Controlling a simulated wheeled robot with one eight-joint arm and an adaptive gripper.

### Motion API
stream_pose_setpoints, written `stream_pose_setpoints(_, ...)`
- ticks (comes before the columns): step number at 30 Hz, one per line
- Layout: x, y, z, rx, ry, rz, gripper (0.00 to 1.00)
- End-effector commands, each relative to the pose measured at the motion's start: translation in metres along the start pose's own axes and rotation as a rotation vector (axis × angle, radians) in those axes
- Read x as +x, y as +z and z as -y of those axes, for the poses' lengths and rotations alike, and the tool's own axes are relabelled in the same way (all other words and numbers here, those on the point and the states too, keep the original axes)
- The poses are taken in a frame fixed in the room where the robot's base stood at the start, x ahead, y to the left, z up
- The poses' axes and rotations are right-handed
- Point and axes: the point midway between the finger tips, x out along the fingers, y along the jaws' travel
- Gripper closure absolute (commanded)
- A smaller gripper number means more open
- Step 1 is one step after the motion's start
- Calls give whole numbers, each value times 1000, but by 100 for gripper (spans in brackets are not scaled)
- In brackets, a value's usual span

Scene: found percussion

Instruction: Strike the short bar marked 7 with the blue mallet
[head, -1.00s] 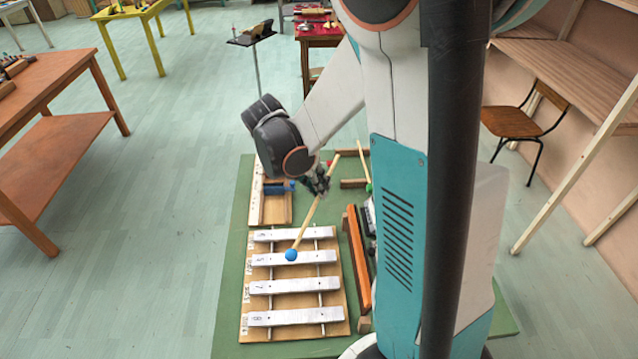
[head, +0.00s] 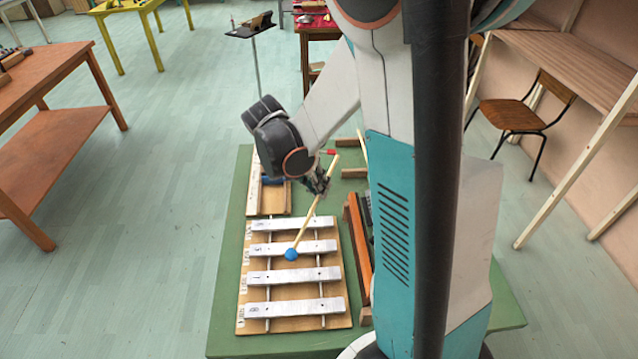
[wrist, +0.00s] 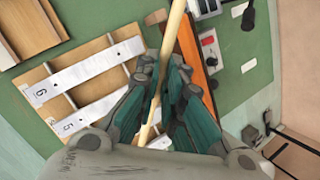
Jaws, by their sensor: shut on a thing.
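My gripper (head: 318,186) is shut on the wooden handle (wrist: 172,50) of the blue mallet, seen between the fingers in the wrist view. The mallet's blue head (head: 291,255) hangs low at the handle's other end. In the head view it appears at the near edge of the second bar (head: 315,247), towards the third; its height above them is unclear. The third bar (head: 300,276) from the top carries a small mark that looks like 7. The fourth bar (head: 295,308) is nearest me. The blue head is hidden in the wrist view.
An orange wooden bar (head: 360,243) runs along the right side. A brown table (head: 60,95) stands at left.

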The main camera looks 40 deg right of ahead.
Motion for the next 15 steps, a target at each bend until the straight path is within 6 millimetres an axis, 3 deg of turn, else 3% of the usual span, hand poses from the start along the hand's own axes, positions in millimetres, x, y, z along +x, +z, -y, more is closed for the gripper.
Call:
stream_pose_setpoints(10, 0, 0, 0, 0, 0, 2, 100)
stream_pose_setpoints(15, 18, -15, -6, 15, 2, 57, 100)
